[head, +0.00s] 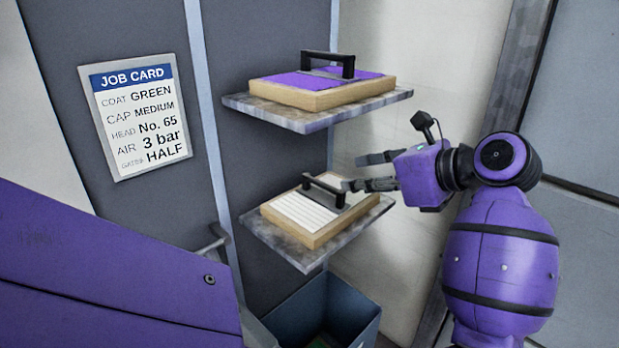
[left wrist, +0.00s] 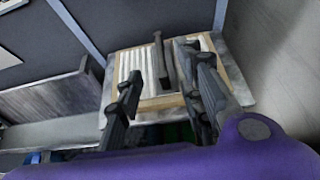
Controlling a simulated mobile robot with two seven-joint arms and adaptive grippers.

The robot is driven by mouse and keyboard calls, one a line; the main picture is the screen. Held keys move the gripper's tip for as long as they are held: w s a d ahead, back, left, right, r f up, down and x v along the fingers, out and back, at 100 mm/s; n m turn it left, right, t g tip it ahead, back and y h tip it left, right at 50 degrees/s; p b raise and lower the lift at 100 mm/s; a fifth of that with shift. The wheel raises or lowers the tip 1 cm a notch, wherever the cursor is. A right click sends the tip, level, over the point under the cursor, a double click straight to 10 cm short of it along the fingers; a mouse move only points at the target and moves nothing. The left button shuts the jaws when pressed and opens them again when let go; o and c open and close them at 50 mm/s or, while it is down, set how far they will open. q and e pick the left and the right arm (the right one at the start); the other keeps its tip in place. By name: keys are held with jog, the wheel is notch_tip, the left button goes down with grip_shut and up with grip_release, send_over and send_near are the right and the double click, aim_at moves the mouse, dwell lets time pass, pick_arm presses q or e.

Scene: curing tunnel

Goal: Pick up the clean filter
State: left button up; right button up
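The clean filter, a wooden frame with white pleats (head: 297,213), lies flat on the lower shelf. It also shows in the left wrist view (left wrist: 133,64). Its black handle (head: 325,188) stands up across its middle. My left gripper (head: 368,171) is open at the handle's right end in the head view, its fingers apart and empty. In the left wrist view the handle (left wrist: 159,60) appears between the two fingers of the left gripper (left wrist: 160,72). Whether a finger touches the handle, I cannot tell. My right gripper is not in view.
A filter with purple-coated faces (head: 325,88) and a black handle lies on the upper shelf (head: 312,122), above the lower shelf (head: 303,257). A blue-grey bin (head: 352,312) stands open below. A job card (head: 135,116) hangs on the panel at left.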

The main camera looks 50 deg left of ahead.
aim_at(331, 187)
pick_arm(q)
jog(key=b+x, duration=0.1)
jog(key=x, duration=0.7)
jog(key=shift+a+f, duration=0.25)
jog(key=shift+f, duration=0.05)
jog(key=shift+a+f, duration=0.15)
jog(key=shift+a, duration=0.25)
jog(key=c, duration=0.3)
grip_shut()
